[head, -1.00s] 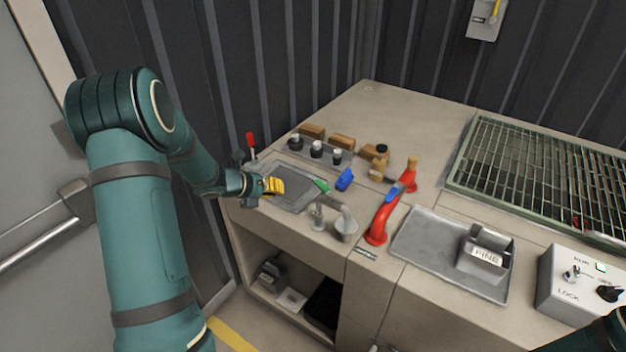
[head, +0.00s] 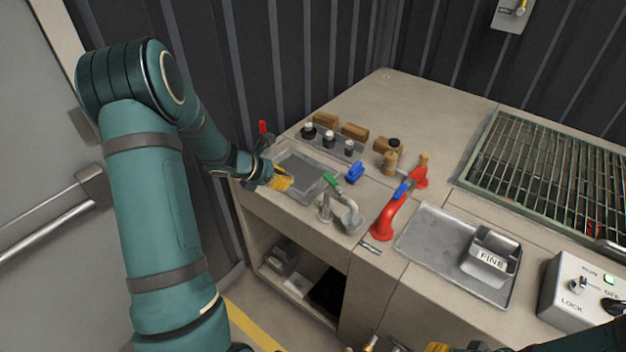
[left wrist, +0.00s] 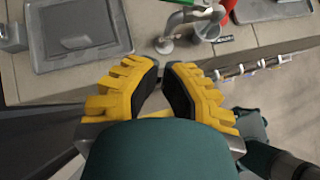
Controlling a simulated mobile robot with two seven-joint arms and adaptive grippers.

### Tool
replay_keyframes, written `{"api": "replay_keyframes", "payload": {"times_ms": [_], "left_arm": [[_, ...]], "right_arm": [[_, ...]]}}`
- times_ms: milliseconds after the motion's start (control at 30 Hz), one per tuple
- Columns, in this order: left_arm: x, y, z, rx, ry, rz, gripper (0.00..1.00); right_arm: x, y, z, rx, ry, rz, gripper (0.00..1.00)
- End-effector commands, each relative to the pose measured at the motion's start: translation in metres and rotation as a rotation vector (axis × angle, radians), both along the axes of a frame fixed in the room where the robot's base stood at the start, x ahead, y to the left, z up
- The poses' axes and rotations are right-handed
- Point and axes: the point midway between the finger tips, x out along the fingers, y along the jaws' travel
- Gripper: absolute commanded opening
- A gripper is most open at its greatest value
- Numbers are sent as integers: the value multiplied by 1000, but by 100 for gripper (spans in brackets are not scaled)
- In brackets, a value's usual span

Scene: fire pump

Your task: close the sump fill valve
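I cannot tell which fitting is the sump fill valve; no readable label names it. A grey spout with a green handle (head: 331,180) stands beside a grey cup (head: 351,219) on the counter. A red pipe (head: 389,217) with a blue handle (head: 402,191) is to its right. A red lever (head: 263,128) stands at the counter's left end. A row of small valves (left wrist: 250,69) on the cabinet front shows in the left wrist view. My left gripper (head: 281,180) is over the grey basin's left edge, its fingertips (left wrist: 161,68) slightly apart and empty. My right gripper (head: 438,347) is mostly cut off.
The grey basin (head: 318,172) is set in the counter, near a blue block (head: 355,172) and several black knobs. A tray (head: 425,240) holds a box marked FINE (head: 490,257). A control box (head: 585,290) and green grating (head: 545,180) are at right. The shelf below is open.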

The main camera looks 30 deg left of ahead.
Motion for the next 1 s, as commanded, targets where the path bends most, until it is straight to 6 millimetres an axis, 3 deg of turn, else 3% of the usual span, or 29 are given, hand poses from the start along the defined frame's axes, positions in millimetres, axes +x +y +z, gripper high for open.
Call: {"api": "replay_keyframes", "payload": {"times_ms": [167,633,800,1000], "left_arm": [[10,-6,-11,-3,2,-2,0],[68,-34,-71,-4,2,-2,0],[91,-44,-66,-2,0,-1,0],[101,-48,-67,-1,0,1,0]], "right_arm": [[0,0,-1,0,0,0,48],[0,0,-2,-1,0,0,48],[0,0,7,1,0,0,48],[0,0,9,1,0,0,48]]}}
